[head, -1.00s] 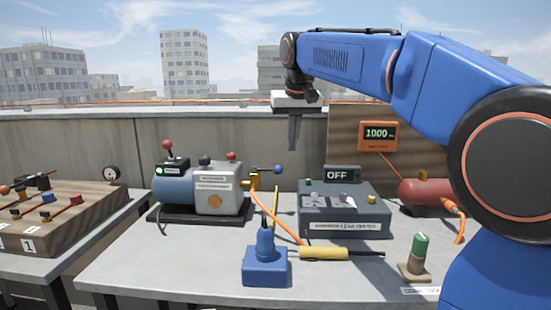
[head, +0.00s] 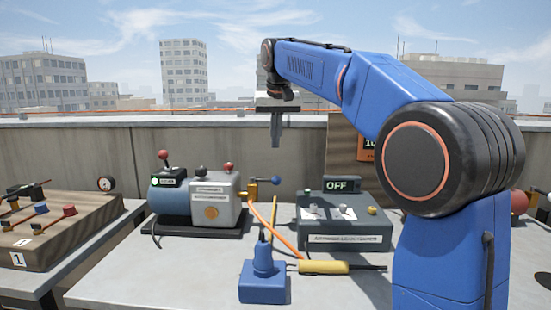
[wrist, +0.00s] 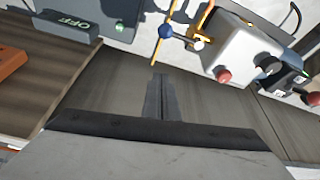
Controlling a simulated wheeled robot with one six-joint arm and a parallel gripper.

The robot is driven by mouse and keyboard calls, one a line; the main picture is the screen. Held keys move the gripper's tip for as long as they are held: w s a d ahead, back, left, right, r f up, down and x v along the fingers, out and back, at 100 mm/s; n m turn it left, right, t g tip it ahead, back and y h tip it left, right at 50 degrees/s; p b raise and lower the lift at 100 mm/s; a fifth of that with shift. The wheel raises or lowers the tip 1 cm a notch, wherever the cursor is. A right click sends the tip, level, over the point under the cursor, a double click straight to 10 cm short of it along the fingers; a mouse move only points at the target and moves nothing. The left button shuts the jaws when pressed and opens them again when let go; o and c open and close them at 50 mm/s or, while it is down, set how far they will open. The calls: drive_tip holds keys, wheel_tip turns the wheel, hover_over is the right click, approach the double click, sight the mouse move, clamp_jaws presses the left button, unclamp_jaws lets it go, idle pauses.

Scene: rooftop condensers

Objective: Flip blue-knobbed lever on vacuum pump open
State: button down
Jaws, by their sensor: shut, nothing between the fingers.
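The vacuum pump (head: 212,207) stands at the back of the table, a blue cylinder joined to a grey box. Its blue-knobbed lever (head: 276,181) sticks out to the right from a brass fitting (head: 252,191). In the wrist view the blue knob (wrist: 165,31) shows above the fingertips, with the pump (wrist: 240,47) at upper right. My gripper (head: 275,143) points down, shut and empty, above the lever and apart from it. The fingers also show together in the wrist view (wrist: 159,80).
A dark tester box (head: 345,215) with an "OFF" display (head: 342,185) stands right of the pump. A blue tool (head: 263,280) and a yellow-handled probe (head: 325,267) lie in front. A wooden panel block (head: 65,225) stands left. A parapet wall runs behind.

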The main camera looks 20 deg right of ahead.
sight(268, 180)
wheel_tip(268, 180, down, 10)
drive_tip(key=shift+s+r, duration=0.15)
drive_tip(key=shift+s, duration=0.2)
idle(0.4)
